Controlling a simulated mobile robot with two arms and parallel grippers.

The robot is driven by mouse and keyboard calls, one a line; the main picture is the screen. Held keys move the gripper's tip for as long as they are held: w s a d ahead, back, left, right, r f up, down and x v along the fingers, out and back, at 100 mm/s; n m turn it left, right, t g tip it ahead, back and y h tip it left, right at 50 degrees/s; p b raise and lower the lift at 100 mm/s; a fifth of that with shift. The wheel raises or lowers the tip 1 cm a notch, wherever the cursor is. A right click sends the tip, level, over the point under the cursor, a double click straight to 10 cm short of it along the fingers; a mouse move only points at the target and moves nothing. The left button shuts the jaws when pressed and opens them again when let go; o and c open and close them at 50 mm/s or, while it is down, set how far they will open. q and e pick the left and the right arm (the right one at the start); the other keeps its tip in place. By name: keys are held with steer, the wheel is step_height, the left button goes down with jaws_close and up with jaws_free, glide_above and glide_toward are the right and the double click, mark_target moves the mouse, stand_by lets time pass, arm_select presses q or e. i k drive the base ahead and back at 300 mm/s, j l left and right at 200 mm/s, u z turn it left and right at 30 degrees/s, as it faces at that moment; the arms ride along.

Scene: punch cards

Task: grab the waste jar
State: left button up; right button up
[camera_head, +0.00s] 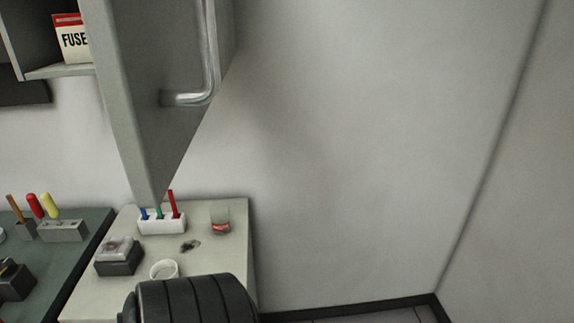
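A small clear glass jar (220,220) with a red label or red content low in it stands upright at the back right of the pale worktop. It looks like the waste jar, but its lettering is too small to read. Nothing touches it. Neither of my grippers shows in the head view.
The pale worktop (238,262) also holds a white pen holder (162,222), a dark box with a pale top (119,257), a white ring-shaped item (164,269) and a dark smudge. An open grey cabinet door (165,120) hangs above. A dark ribbed form covers the worktop's front.

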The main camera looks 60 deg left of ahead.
mark_target(220, 219)
steer(key=i+l+u, duration=0.1)
steer(key=i, duration=0.3)
steer(key=i+l, duration=0.2)
steer(key=i, duration=0.25)
steer(key=i+u, duration=0.15)
steer(key=u, duration=0.25)
steer(key=i+u, duration=0.2)
steer(key=u, duration=0.25)
steer(key=i+u, duration=0.15)
steer(key=u, duration=0.25)
steer(key=i+l+u, duration=0.1)
steer(key=u, duration=0.3)
steer(key=i+l, duration=0.05)
steer(key=i, duration=0.05)
